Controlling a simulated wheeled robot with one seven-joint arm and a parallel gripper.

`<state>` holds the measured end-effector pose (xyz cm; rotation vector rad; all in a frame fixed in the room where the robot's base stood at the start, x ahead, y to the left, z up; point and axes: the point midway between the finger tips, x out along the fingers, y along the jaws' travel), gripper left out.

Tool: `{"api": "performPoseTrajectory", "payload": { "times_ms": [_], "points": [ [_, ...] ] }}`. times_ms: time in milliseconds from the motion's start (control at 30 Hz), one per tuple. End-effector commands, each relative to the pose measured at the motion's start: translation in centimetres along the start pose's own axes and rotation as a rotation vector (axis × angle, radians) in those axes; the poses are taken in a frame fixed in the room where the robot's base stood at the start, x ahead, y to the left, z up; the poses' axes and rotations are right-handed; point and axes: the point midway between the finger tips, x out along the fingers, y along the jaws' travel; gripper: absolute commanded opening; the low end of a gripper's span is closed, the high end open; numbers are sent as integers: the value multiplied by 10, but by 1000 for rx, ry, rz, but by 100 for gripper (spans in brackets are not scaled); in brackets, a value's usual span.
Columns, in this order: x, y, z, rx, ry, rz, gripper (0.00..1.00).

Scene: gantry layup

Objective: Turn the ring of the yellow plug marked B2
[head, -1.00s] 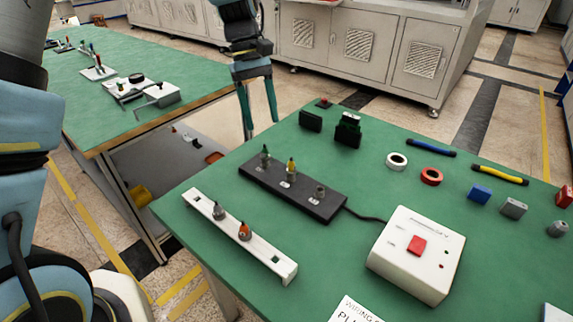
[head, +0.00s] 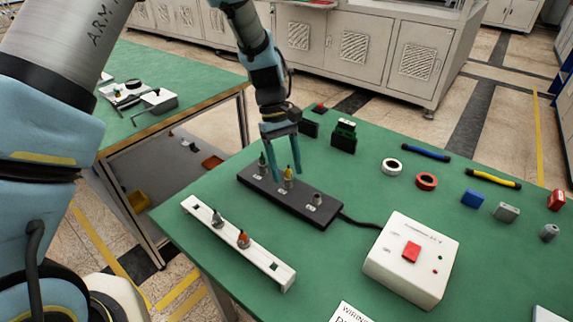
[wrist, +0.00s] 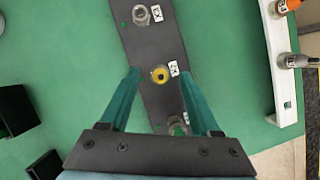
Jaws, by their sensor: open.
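The yellow plug (head: 288,177) stands upright in the middle socket of the black strip (head: 317,216). Its top shows as a yellow disc with a dark centre in the wrist view (wrist: 160,74), with a pale ring around it. My gripper (head: 284,168) is open and points down over the strip. In the wrist view its fingertips (wrist: 159,72) are on either side of the yellow plug, with gaps to both. I cannot tell how far down the fingers reach along it. A white label (wrist: 173,69) sits beside the plug; its text is too small to read surely.
A green plug (head: 262,162) stands close on the left, partly hidden by my gripper in the wrist view. A grey socket (head: 317,200) is on the right. A white rail (head: 255,258) holds two plugs in front. A white box (head: 390,270) stands right.

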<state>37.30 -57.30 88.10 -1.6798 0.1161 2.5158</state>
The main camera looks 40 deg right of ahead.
Motion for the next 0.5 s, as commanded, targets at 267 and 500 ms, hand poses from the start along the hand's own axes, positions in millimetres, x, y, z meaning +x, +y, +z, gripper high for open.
{"api": "performPoseTrajectory", "payload": {
  "times_ms": [267, 500],
  "points": [
    [2, 0, 0, 1, 1, 0, 64],
    [2, 0, 0, 0, 1, 0, 39]
  ]
}}
